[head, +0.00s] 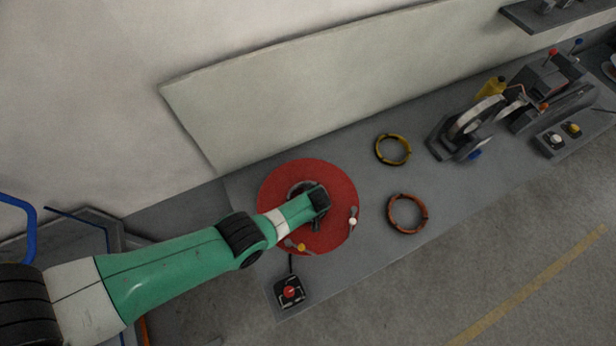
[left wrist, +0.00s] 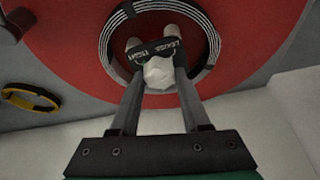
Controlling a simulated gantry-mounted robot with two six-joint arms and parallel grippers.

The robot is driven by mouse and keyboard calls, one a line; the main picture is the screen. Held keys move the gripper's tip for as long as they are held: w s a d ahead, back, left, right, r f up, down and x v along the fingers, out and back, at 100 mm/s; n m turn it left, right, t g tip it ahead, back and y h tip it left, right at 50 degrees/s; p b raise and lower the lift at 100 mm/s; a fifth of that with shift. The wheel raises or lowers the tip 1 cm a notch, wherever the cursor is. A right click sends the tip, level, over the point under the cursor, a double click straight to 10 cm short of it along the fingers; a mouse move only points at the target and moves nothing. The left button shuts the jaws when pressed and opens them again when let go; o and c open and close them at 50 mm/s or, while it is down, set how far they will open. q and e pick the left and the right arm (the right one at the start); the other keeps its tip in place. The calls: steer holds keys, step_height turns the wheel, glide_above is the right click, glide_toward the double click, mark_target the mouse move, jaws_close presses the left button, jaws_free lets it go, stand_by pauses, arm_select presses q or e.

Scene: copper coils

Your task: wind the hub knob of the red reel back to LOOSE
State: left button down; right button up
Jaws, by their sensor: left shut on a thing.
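The red reel (head: 342,180) lies flat on the grey bench, and its red face also fills much of the left wrist view (left wrist: 70,35). The pale faceted hub knob (left wrist: 158,71) sits at its centre, inside a dark, light-striped ring (left wrist: 205,25). A dark label band (left wrist: 160,48) with small white lettering lies just behind the knob; I cannot tell which mark the knob points at. My left gripper (left wrist: 157,60) is shut on the knob, one finger on each side. In the head view my left wrist covers the hub. My right gripper is not in view.
A yellow coil (head: 378,150) and a copper-coloured coil (head: 391,212) lie right of the reel. A small box with a red button (head: 289,292) sits at the bench's front edge. Dark machinery (head: 440,140) stands farther right. A pale panel (head: 330,85) rises behind.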

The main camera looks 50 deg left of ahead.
arm_select(q)
steer(key=shift+r+n, duration=0.1)
steer(key=shift+n, duration=0.2)
steer(key=shift+c, duration=1.9)
jaws_free()
